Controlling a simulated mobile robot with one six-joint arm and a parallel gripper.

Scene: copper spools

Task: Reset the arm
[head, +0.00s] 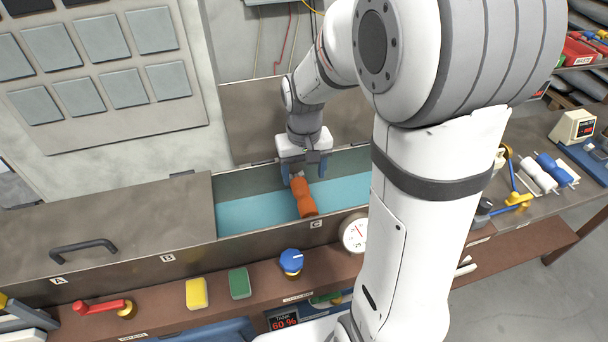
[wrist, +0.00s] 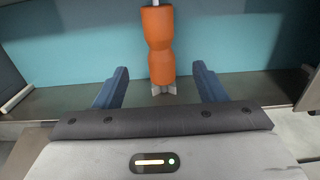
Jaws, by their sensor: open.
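My gripper (head: 304,167) is above the open section of a metal tank (head: 250,186) with blue-green liquid in it. Its two blue fingers are spread in the wrist view (wrist: 165,84). An orange copper spool (head: 304,198) is at the open section, just below and in front of the fingers. In the wrist view the spool (wrist: 158,45) appears beyond the fingertips, centred between them, with a gap on each side. A grey finned end shows at its near end and a thin pale rod at its far end. My arm hides the tank's right part.
A closed lid with a black handle (head: 83,248) covers the tank's left part. A raised lid (head: 250,125) stands behind the opening. Along the front shelf are a red lever (head: 100,306), yellow block (head: 196,294), green block (head: 239,283) and blue knob (head: 291,262). White and blue spools (head: 548,172) lie at right.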

